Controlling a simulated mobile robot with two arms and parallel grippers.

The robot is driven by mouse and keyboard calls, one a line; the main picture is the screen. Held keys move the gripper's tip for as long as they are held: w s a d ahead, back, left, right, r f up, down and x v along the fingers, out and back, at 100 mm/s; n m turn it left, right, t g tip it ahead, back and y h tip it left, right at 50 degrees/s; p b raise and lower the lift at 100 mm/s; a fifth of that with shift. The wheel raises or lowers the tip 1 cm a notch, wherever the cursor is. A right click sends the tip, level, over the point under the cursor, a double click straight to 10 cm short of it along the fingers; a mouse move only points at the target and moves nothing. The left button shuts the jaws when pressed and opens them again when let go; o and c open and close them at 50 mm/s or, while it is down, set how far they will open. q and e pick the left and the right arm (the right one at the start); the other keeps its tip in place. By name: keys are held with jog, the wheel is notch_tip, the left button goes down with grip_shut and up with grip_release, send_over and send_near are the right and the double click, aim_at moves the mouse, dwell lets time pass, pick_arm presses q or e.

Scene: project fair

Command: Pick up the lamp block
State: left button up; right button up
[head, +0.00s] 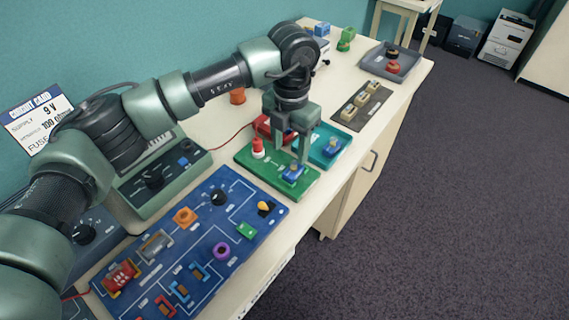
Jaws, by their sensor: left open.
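My left gripper (290,148) points down over the green board (256,174), with its fingers apart and nothing seen between them. A small blue block with a pale top (292,173) sits on this board just below the fingertips; it may be the lamp block, but it is too small to be sure. A red and white piece (258,148) stands on the same board, left of the fingers. A similar blue block (332,147) sits on the teal board (320,158) to the right. My right gripper is not in view.
A blue circuit board (190,248) with several coloured parts lies nearer me. A green device with knobs (160,178) stands by the wall. A dark strip with pale blocks (362,106) and a grey tray (402,54) lie farther along the table.

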aim_at(293, 161)
pick_arm(q)
jog(key=f+p, duration=0.1)
jog(key=s+d+f+p, duration=0.1)
jog(key=f, duration=0.1)
jog(key=shift+s, duration=0.1)
notch_tip(293, 161, down, 2)
jog(key=shift+a+f, duration=0.15)
jog(key=shift+f, duration=0.3)
jog(key=shift+c, duration=1)
grip_shut()
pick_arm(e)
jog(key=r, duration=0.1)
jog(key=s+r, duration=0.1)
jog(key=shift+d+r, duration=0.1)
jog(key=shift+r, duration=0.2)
